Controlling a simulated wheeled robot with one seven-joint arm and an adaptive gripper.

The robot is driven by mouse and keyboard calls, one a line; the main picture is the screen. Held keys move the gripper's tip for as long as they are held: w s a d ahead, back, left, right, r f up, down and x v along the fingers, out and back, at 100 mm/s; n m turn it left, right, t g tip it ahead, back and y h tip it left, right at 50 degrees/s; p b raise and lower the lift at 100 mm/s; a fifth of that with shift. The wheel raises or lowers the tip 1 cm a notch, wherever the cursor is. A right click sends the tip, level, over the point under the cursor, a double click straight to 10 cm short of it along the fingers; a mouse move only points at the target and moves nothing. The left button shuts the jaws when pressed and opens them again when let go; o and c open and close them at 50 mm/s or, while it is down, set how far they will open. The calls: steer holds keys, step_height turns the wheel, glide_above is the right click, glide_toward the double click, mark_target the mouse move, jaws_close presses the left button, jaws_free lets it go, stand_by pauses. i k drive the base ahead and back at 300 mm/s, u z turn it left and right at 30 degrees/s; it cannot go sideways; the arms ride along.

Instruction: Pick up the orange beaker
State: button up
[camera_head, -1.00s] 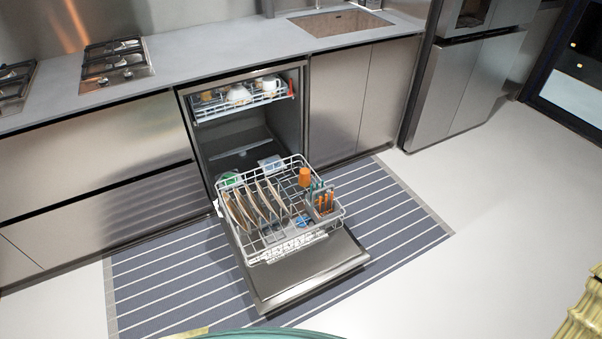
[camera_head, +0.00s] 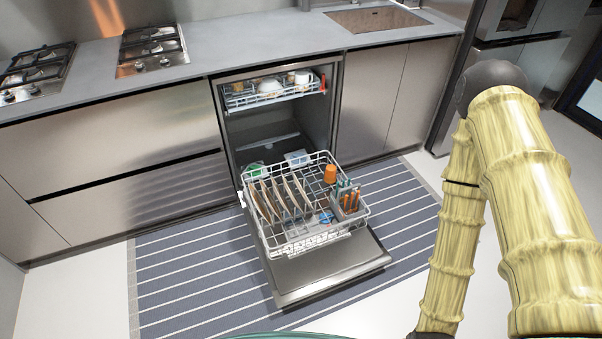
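The orange beaker (camera_head: 330,173) stands in the lower dishwasher rack (camera_head: 300,240), near its back right, beside the cutlery basket. The rack is pulled out over the lowered dishwasher door (camera_head: 330,268). My arm, with a yellow bamboo-like look, rises at the right of the picture, well apart from the beaker. I cannot make out my gripper's fingers in this view.
Several plates (camera_head: 280,198) stand in the rack left of the beaker. A cutlery basket (camera_head: 347,198) with orange-handled pieces is just in front of it. The upper rack (camera_head: 270,95) holds cups and bowls. The striped runner (camera_head: 190,290) lies below, with clear floor around.

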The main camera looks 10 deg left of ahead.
mark_target(330, 174)
steer(key=z, duration=1.95)
steer(key=i, duration=2.6)
steer(key=u, duration=3.85)
